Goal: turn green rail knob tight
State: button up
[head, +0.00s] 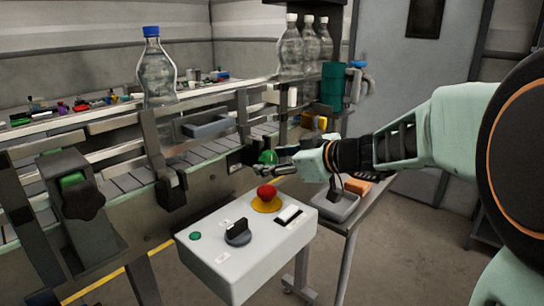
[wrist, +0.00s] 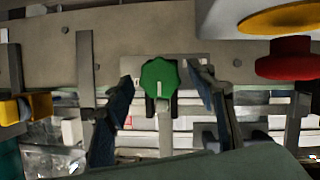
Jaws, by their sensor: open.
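The green rail knob (wrist: 159,78) is a lobed disc with a pale mark, on a plate of the rail bracket, near the middle of the wrist view. It also shows in the head view (head: 267,157), just off my gripper's tip. My gripper (wrist: 160,84) is open, with one dark finger to the left of the knob and one to the right. There is a gap on both sides in the wrist view. I cannot tell how far the fingertips are from the knob in depth. My gripper also shows in the head view (head: 285,167).
A control box (head: 249,244) with a red emergency button (head: 266,192) and a black switch stands below my gripper. The conveyor (head: 130,180) runs behind, with a blue-capped bottle (head: 156,75) on it and several white-capped bottles further right. Yellow part (wrist: 38,106) at wrist view's left.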

jog(key=shift+w+a+f, duration=0.1)
jog(key=shift+w+a, duration=0.05)
jog(key=shift+a, duration=0.05)
jog(key=c, duration=1.2)
jog(key=shift+o, duration=0.2)
